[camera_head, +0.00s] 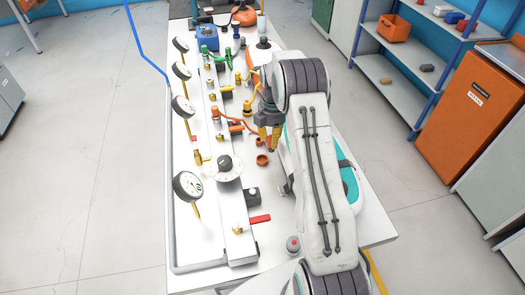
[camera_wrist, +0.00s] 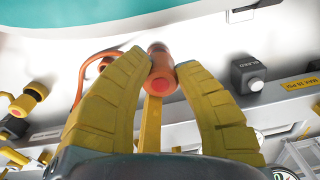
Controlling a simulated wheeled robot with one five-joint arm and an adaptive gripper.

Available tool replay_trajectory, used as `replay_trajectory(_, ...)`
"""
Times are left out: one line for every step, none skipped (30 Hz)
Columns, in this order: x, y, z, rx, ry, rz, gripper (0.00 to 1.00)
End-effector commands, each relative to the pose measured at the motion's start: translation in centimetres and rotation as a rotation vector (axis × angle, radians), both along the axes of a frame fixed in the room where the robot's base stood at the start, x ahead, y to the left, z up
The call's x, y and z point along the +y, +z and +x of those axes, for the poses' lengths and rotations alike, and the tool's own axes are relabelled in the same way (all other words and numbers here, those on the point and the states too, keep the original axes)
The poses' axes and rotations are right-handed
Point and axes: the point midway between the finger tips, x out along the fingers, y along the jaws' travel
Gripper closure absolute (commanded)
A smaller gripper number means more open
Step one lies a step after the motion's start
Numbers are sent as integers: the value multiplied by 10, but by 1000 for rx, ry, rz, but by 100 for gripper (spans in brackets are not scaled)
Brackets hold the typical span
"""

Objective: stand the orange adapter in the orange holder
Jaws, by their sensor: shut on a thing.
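My gripper (camera_head: 271,140) points down over the white bench, its yellow fingers shut on the orange adapter. In the wrist view the adapter (camera_wrist: 162,82) is a short orange cylinder between the two fingertips (camera_wrist: 160,68). In the head view the fingers hide most of it. The orange holder (camera_head: 262,160) is a small round cup on the bench, just below and left of the fingertips in the head view. The adapter appears above and beside the holder, apart from it. The holder cannot be told clearly in the wrist view.
A manifold with gauges (camera_head: 187,185), a round dial (camera_head: 224,163) and a red-handled valve (camera_head: 259,219) runs along the left. An orange hose (camera_head: 236,127) lies close to my gripper. A teal and white inflatable board (camera_head: 350,185) lies at the right, partly under my arm.

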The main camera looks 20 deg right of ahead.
Motion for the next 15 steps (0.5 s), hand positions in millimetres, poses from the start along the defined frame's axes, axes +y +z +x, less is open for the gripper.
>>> replay_trajectory(8, -4, 4, 0, 3, 0, 99)
replay_trajectory(11, -6, 6, -1, 3, -1, 99)
replay_trajectory(15, -11, 8, -1, 2, -1, 99)
replay_trajectory(18, -13, 9, -1, 1, -1, 99)
replay_trajectory(20, -14, 11, -1, 1, -1, 99)
replay_trajectory(23, -16, 12, -1, 1, -1, 99)
replay_trajectory(24, -16, 13, -2, 1, -1, 99)
replay_trajectory(26, -17, 14, -2, 0, -1, 99)
replay_trajectory(27, -18, 14, -2, 0, -1, 99)
replay_trajectory(28, -18, 15, -2, -1, -2, 99)
replay_trajectory(28, -19, 15, -2, -1, -2, 99)
replay_trajectory(29, -19, 15, -2, -2, -2, 99)
replay_trajectory(29, -20, 15, -2, -2, -2, 99)
replay_trajectory(29, -21, 15, -2, -2, -2, 99)
replay_trajectory(29, -23, 15, -1, -2, -2, 99)
